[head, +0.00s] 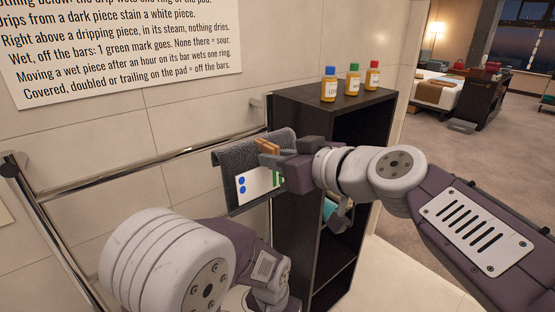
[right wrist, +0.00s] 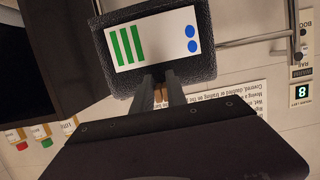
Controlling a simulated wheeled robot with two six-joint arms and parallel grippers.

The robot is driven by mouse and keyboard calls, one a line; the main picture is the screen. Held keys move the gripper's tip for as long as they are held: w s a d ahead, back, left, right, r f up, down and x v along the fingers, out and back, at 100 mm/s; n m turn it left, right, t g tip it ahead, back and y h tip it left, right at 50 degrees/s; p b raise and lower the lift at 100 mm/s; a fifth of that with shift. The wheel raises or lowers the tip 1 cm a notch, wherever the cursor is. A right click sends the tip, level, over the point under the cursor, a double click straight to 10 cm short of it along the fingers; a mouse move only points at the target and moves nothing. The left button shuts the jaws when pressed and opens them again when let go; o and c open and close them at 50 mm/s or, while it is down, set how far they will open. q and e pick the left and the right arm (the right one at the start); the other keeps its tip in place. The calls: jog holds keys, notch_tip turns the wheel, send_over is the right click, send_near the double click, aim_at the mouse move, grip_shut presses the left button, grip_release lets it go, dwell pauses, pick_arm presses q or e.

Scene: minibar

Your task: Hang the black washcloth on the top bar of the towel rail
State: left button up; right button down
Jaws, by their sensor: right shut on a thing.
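The black washcloth (head: 232,157) hangs folded from my right gripper (head: 268,147), with a white label bearing blue dots and green stripes on its front. The gripper is shut on its upper part. In the right wrist view the washcloth (right wrist: 203,68) shows past the fingers (right wrist: 160,88), label facing the camera. The towel rail's top bar (head: 130,168) runs up to the cloth's left side; in the right wrist view the bar (right wrist: 265,39) passes out of sight at the cloth. I cannot tell whether the cloth rests over the bar. My left gripper is not visible; only its arm shows.
A dark open shelf unit (head: 300,230) stands close right of the cloth, with several small bottles (head: 353,83) on top. A printed sign (head: 120,45) is on the tiled wall. A display reading 8 (right wrist: 301,93) is beside the rail. My left arm fills the lower foreground.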

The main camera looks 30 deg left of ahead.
jog(key=w+a+p, duration=0.3)
jog(key=a+p, duration=0.2)
jog(key=a, duration=0.2)
jog(key=w+a+p, duration=0.3)
jog(key=a+p, duration=0.3)
jog(key=a, duration=0.1)
jog(key=f+b, duration=0.2)
jog(key=b, duration=0.1)
jog(key=f+b, duration=0.2)
jog(key=shift+w+a, duration=0.25)
jog(key=shift+a, duration=0.05)
jog(key=shift+r, duration=0.1)
jog(key=c, duration=1.3)
grip_release()
jog(key=shift+o, duration=0.2)
